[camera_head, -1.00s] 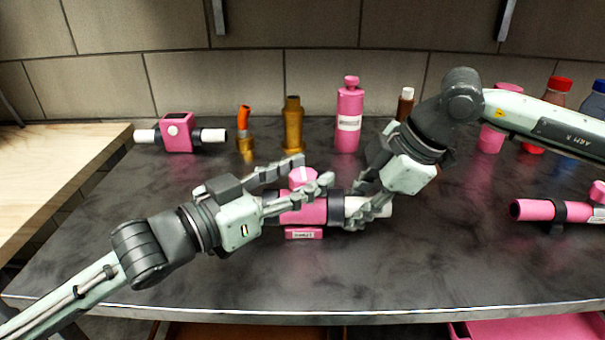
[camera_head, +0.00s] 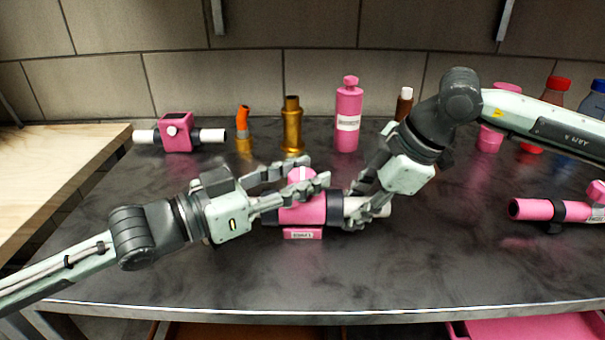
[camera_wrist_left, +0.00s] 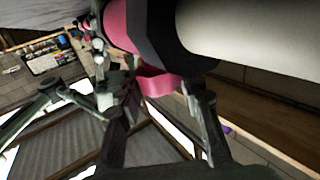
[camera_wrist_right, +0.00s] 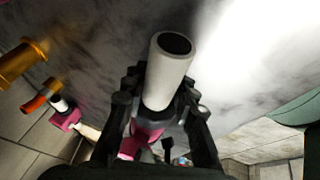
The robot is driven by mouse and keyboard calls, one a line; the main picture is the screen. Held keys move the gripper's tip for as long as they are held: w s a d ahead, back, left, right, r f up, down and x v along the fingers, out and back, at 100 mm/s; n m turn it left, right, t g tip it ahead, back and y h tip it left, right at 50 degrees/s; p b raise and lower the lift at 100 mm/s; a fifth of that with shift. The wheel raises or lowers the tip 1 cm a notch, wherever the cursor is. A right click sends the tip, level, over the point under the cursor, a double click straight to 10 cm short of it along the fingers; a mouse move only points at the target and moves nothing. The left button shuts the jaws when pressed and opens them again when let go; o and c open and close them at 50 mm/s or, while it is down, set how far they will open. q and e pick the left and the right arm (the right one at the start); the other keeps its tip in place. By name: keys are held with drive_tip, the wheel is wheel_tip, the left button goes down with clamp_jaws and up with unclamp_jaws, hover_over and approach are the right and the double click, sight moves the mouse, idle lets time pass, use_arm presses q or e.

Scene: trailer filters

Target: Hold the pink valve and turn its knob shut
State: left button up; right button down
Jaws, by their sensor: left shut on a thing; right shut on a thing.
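The pink valve (camera_head: 308,213) lies on the dark countertop in the middle of the head view, with a dark collar at its right and a small label at its front. Its pink knob (camera_head: 300,174) is on top. My left gripper (camera_head: 315,170) is shut on the knob, which shows between its fingers in the left wrist view (camera_wrist_left: 158,84). My right gripper (camera_head: 354,206) is shut on the white pipe end (camera_head: 381,207) at the valve's right. In the right wrist view the white pipe (camera_wrist_right: 167,75) sits between the fingers. The fingers partly hide the knob and pipe.
Behind stand another pink valve (camera_head: 176,132), brass fittings (camera_head: 292,125), a pink bottle (camera_head: 348,117) and a brown bottle (camera_head: 405,103). A pink tube part (camera_head: 540,209) lies at the right. The front of the countertop (camera_head: 300,280) is clear.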

drive_tip(key=shift+r, duration=0.1)
use_arm(q)
drive_tip(key=o, duration=1.2)
drive_tip(key=shift+v, duration=6)
drive_tip(key=shift+f, duration=0.1)
use_arm(e)
drive_tip(key=c, duration=1.1)
unclamp_jaws()
drive_tip(key=shift+c, duration=0.2)
drive_tip(key=shift+d, duration=0.1)
